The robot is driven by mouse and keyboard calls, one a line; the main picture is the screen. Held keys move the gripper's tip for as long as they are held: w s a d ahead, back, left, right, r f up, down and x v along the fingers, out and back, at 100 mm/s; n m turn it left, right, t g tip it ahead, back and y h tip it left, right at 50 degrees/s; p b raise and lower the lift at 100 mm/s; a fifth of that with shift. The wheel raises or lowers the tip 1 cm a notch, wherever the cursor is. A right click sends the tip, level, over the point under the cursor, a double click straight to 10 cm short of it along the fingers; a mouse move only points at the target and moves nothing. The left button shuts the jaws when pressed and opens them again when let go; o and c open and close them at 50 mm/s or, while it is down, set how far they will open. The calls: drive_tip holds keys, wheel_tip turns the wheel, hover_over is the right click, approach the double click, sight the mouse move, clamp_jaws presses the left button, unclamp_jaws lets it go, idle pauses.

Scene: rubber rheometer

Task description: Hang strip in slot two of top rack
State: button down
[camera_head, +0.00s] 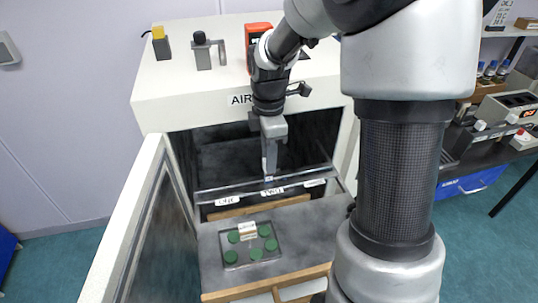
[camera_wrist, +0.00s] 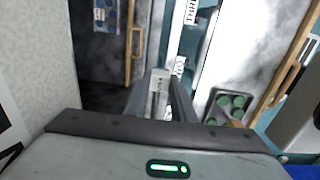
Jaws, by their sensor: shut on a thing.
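My gripper (camera_head: 269,172) reaches down in front of the open cabinet, just above the top rack, near the middle label. It is shut on a thin piece, taken as the strip; its outline is mostly hidden by the fingers. The top rack (camera_head: 210,192) is a bar across the cabinet opening with three white labels, the middle one (camera_head: 272,190) right below my gripper. I cannot tell whether the strip touches the rack.
A pulled-out grey shelf (camera_head: 290,225) with a wooden front edge holds a tray (camera_head: 226,264) of several green discs. The cabinet door (camera_head: 128,235) stands open at the left. A dark clamp, a yellow-and-black item and an orange device stand on the cabinet top (camera_head: 190,88).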

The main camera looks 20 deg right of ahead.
drive_tip(key=shift+f+b, duration=1.1)
drive_tip(key=shift+f, duration=0.85)
drive_tip(key=c, duration=1.4)
unclamp_jaws()
drive_tip(key=shift+r, duration=0.1)
wheel_tip(320, 180, up, 6)
drive_tip(key=p, duration=0.5)
drive_tip(key=shift+r, duration=0.1)
